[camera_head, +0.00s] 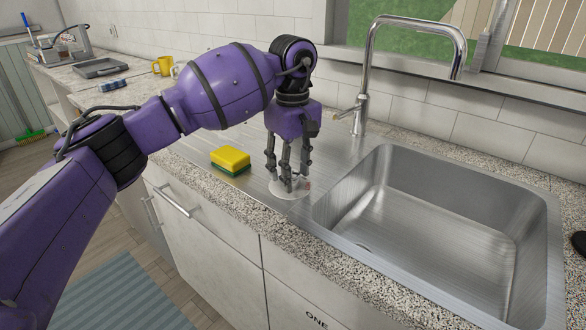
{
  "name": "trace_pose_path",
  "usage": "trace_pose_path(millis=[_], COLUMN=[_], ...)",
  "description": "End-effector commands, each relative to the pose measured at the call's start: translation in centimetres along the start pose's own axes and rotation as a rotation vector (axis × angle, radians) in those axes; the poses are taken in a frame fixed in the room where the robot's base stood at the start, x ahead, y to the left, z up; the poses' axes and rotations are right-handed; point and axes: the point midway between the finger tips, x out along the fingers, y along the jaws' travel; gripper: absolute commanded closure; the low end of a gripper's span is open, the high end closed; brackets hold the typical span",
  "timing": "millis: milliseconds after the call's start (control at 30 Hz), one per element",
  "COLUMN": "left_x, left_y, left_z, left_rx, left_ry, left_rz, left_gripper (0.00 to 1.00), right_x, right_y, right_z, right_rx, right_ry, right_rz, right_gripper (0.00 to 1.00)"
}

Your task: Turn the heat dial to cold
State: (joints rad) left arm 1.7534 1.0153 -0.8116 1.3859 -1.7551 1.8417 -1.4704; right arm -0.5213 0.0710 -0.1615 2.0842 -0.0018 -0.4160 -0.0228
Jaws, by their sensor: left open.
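A round white disc (288,192), which looks like the heat dial, lies on the steel surface left of the sink. A small reddish mark shows at its right side. My left gripper (287,182) points straight down over the disc, its fingers spread open. The fingertips are at or just above the disc; I cannot tell whether they touch it. The fingers hide part of the disc, and any cold marking cannot be read. My right gripper is not in view.
A yellow and green sponge (230,159) lies just left of the gripper. The empty sink (430,220) is to the right, with a tall faucet (364,80) behind. A yellow mug (163,66) and a grey tray (100,68) stand farther back left.

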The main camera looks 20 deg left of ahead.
Motion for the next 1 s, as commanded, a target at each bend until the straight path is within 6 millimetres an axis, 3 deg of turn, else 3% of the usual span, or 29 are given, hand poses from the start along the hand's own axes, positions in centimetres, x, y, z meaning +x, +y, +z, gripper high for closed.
trace_pose_path(millis=[200,500,767,1000], left_x=[0.0,-0.1,-0.2,-0.5], left_y=[0.0,0.1,0.2,0.2], left_z=[0.0,0.1,0.1,0.0], left_rx=[0.001,0.001,-0.024,-0.145], left_ry=[0.000,0.000,0.000,0.000], left_rz=[0.001,0.003,0.006,0.009], left_gripper=[0.59,0.97,0.97,0.97], right_x=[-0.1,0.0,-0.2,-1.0], right_y=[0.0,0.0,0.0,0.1], right_z=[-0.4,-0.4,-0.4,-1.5], right_rx=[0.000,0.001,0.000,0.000], right_ry=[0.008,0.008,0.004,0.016], right_rz=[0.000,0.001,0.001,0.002], right_gripper=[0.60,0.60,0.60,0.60])
